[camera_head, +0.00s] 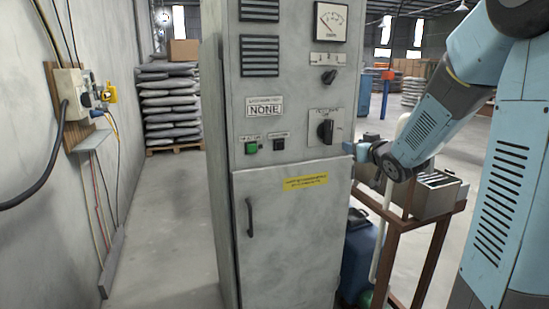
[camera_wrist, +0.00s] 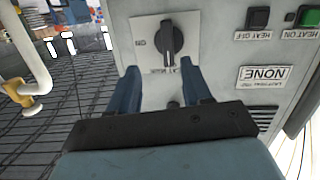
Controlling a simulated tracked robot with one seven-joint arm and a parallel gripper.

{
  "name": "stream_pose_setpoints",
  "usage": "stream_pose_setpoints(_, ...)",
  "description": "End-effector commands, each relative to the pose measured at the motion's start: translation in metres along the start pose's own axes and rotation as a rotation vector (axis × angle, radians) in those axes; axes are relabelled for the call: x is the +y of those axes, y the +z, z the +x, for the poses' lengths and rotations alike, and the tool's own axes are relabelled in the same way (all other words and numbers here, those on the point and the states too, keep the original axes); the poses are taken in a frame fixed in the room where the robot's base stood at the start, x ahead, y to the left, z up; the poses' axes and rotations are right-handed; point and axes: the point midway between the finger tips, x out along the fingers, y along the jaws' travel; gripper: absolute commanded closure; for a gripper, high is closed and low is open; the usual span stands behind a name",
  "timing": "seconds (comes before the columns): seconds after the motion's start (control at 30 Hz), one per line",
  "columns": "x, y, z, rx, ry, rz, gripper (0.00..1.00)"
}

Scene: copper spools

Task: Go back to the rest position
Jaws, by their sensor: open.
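My gripper (camera_head: 352,149) is at the right side of the grey control cabinet (camera_head: 285,225), close to its rotary knob. In the wrist view my gripper (camera_wrist: 158,72) has its two blue fingers spread apart with nothing between them. The black rotary knob (camera_head: 326,131) is on a light plate on the cabinet front, and it also shows in the wrist view (camera_wrist: 168,40) beyond the fingertips. The knob's grip bar stands roughly upright. The fingers look apart from the knob. My blue and grey arm reaches in from the right.
A green button (camera_head: 251,148) and a black button (camera_head: 279,144) sit left of the knob. A brown-framed table (camera_head: 397,228) with a metal box (camera_head: 437,194) stands right of the cabinet, under my arm. A wall box (camera_head: 70,95) with cables is at left. Floor between wall and cabinet is clear.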

Motion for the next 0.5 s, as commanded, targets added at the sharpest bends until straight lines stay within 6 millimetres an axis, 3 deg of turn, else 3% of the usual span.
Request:
stream_pose_setpoints(0.27,-0.011,-0.008,-0.055,-0.239,0.187,-0.058,0.51)
stream_pose_setpoints(0.5,-0.027,-0.004,-0.124,-0.442,0.289,-0.029,0.51)
